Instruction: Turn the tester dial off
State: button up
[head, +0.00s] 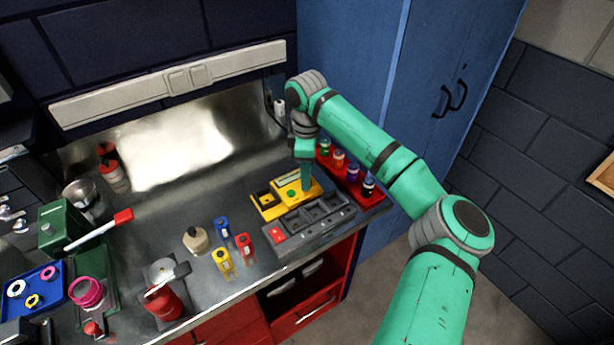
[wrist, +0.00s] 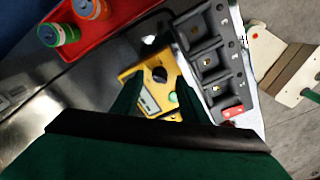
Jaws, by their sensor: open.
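The yellow tester (head: 299,187) lies on the bench top near its right end, with a green round button on it. In the wrist view the tester (wrist: 136,74) shows a round black dial (wrist: 160,74), a pale display and the green button (wrist: 173,97). My gripper (head: 306,187) points down over the tester in the head view and hides part of it. In the wrist view my gripper (wrist: 158,92) is open, its two fingers on either side of the tester's display, with nothing held. I cannot tell whether the fingertips touch the tester. The dial's setting is too small to read.
A grey slotted tray (head: 318,219) with a red button lies right beside the tester. A red tray (head: 370,198) with several small bottles stands on the other side. Yellow, blue and red small items (head: 223,260) lie to the left. A blue cabinet (head: 420,90) stands behind.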

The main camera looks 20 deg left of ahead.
jog(key=shift+d+f, duration=0.1)
jog(key=shift+f, duration=0.65)
jog(key=shift+c, duration=0.6)
grip_shut()
jog(key=shift+n, duration=0.3)
jog(key=n, duration=0.4)
jog(key=shift+n, duration=0.4)
jog(key=n, duration=0.5)
jog(key=shift+n, duration=0.4)
